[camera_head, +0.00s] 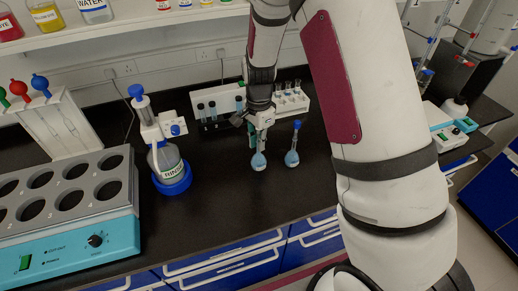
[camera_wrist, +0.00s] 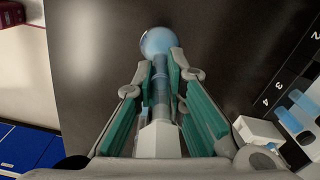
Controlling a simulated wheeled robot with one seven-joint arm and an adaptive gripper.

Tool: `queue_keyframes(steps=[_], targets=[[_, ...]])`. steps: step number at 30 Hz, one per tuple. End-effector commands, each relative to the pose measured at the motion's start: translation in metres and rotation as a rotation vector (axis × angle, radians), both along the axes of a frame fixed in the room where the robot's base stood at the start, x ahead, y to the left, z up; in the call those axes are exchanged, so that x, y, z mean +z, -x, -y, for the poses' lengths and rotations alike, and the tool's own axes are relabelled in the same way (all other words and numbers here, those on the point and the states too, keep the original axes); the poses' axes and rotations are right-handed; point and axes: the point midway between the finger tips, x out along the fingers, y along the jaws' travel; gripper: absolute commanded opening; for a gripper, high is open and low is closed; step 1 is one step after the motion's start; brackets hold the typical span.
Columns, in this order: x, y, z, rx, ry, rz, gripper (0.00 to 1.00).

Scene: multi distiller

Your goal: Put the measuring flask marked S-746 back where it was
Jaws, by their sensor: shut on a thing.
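My gripper (camera_head: 257,130) is shut on the neck of a measuring flask (camera_head: 258,161) with a round bulb holding light blue liquid. In the wrist view the flask's bulb (camera_wrist: 158,41) lies beyond the green-padded fingers (camera_wrist: 161,78), its neck between them. No S-746 mark is legible. The flask is upright over the black bench; I cannot tell whether its base touches. A second flask (camera_head: 292,158) with blue liquid and a blue stopper stands just to the right, apart from it.
Behind are a rack with dark vials (camera_head: 212,115) and a white rack with tubes (camera_head: 292,103). A blue-based dispenser bottle (camera_head: 170,172) stands left, with a heating block (camera_head: 70,215) further left. The bench front between bottle and flasks is clear. A shelf (camera_head: 130,30) hangs above.

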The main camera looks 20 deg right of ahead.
Motion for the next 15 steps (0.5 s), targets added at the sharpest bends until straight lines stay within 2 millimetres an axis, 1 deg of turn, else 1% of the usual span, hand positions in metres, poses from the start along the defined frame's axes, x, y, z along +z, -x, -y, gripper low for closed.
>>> queue_keyframes(steps=[9,15], targets=[[-0.031,0.001,0.0,0.0,0.0,-0.002,0.0],[-0.035,0.0,0.0,0.0,0.0,-0.001,0.0]])
